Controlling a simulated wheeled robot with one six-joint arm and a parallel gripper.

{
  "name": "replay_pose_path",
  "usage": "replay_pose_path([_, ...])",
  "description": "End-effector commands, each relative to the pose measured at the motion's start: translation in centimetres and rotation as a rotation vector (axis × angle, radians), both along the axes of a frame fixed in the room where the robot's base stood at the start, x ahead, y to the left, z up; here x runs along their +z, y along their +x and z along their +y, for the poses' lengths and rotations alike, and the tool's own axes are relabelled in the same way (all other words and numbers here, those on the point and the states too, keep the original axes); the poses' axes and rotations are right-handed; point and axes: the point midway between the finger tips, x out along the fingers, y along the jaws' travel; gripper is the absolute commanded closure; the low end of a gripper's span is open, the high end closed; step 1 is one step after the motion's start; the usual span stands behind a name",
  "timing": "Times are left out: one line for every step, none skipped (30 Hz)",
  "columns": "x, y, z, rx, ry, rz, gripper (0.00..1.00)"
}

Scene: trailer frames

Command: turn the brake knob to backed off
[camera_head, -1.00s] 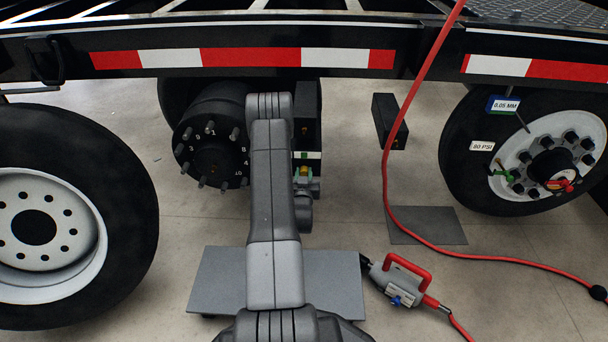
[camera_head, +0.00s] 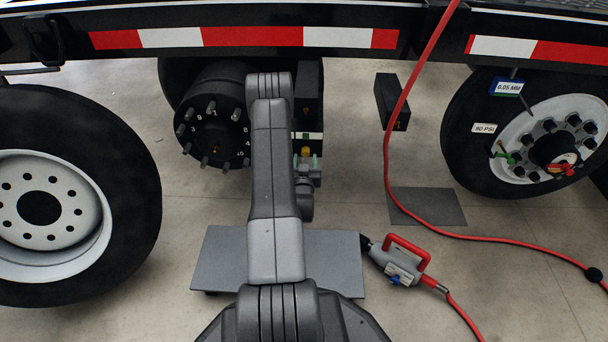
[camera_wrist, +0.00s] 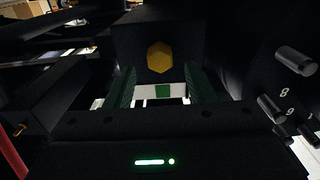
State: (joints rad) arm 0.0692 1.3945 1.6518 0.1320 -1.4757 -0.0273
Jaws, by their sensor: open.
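The brake knob (camera_wrist: 159,57) is a yellow hexagon on the face of a black box in the wrist view. It also shows as a small yellow spot in the head view (camera_head: 306,151), below the box's white and green band. My gripper (camera_wrist: 162,90) is open, with one green finger on each side. Its fingertips lie below the knob in the wrist view, with the knob centred between them sideways. I see no contact, and the depth between tips and knob cannot be told. In the head view, my gripper (camera_head: 306,162) is small and close to the knob.
A black hub (camera_head: 213,130) with numbered studs stands close at left. A wheel (camera_head: 40,200) stands further left and another (camera_head: 545,140) at right. A red hose (camera_head: 389,170) hangs at right. A grey plate (camera_head: 335,262) and a red-handled tool (camera_head: 404,262) lie on the floor.

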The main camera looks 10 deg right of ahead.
Motion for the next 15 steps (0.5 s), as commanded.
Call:
replay_pose_path([0.2, -1.2, 0.3, 0.001, 0.0, 0.006, 0.51])
replay_pose_path([0.2, -1.9, 0.4, 0.001, 0.0, 0.007, 0.51])
replay_pose_path([0.2, -2.9, 0.6, 0.001, -0.001, 0.006, 0.51])
replay_pose_path([0.2, -3.6, 0.8, 0.001, -0.001, 0.007, 0.51])
replay_pose_path([0.2, -4.3, 0.9, 0.002, -0.001, 0.007, 0.51])
replay_pose_path([0.2, -5.2, 1.1, 0.002, -0.001, 0.008, 0.51])
replay_pose_path([0.2, -5.8, 1.3, 0.002, -0.001, 0.006, 0.51])
replay_pose_path([0.1, -6.4, 1.4, 0.002, -0.001, 0.007, 0.51])
replay_pose_path([0.1, -7.2, 1.5, 0.002, 0.0, 0.007, 0.51])
replay_pose_path([0.1, -7.7, 1.6, 0.002, -0.001, 0.005, 0.51])
replay_pose_path([0.1, -8.2, 1.7, 0.001, -0.001, 0.006, 0.51])
replay_pose_path([0.1, -8.7, 1.8, 0.001, -0.001, 0.004, 0.51])
replay_pose_path([0.0, -9.1, 1.9, 0.001, -0.001, 0.005, 0.51])
replay_pose_path([0.0, -9.4, 2.0, 0.001, -0.001, 0.004, 0.51])
replay_pose_path([0.0, -9.8, 2.0, 0.001, -0.001, 0.004, 0.51])
